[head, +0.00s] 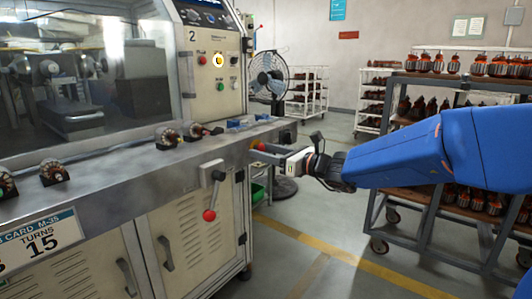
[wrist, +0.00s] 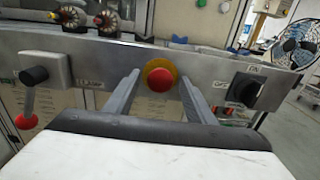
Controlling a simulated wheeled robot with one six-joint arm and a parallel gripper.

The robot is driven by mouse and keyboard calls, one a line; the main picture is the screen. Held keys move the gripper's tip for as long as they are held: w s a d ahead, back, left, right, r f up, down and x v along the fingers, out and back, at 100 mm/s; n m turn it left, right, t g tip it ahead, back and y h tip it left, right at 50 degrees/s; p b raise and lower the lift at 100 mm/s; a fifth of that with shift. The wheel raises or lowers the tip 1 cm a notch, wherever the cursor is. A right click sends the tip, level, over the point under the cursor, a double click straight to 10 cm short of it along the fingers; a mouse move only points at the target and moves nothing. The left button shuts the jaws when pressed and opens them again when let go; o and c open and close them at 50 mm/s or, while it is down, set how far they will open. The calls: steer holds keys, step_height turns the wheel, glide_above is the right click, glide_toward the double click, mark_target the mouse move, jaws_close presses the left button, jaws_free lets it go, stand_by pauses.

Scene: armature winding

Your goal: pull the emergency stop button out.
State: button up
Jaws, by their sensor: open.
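The emergency stop button is a red mushroom head (wrist: 160,79) on a yellow round base, on the front rail of the machine. In the wrist view it sits between the tips of my open gripper (wrist: 157,88), with a gap on both sides. In the head view the button (head: 261,147) is a small red and yellow spot just beyond my gripper (head: 280,152), which reaches to the rail from the right. I cannot tell how deep the fingers are around the head.
A lever with a red knob (wrist: 27,121) is left of the button and a black rotary switch (wrist: 243,88) is right. Wound armatures (head: 167,137) lie on the ledge. A fan (head: 268,75) stands behind, and a wheeled rack (head: 440,185) stands at right.

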steer(key=shift+c, duration=0.4)
jaws_close()
steer(key=shift+s+d, duration=0.35)
steer(key=shift+d, duration=0.1)
steer(key=shift+o, duration=0.4)
jaws_free()
steer(key=shift+d, duration=0.1)
steer(key=v, duration=1.7)
steer(key=shift+d, duration=0.15)
steer(key=shift+s, duration=0.2)
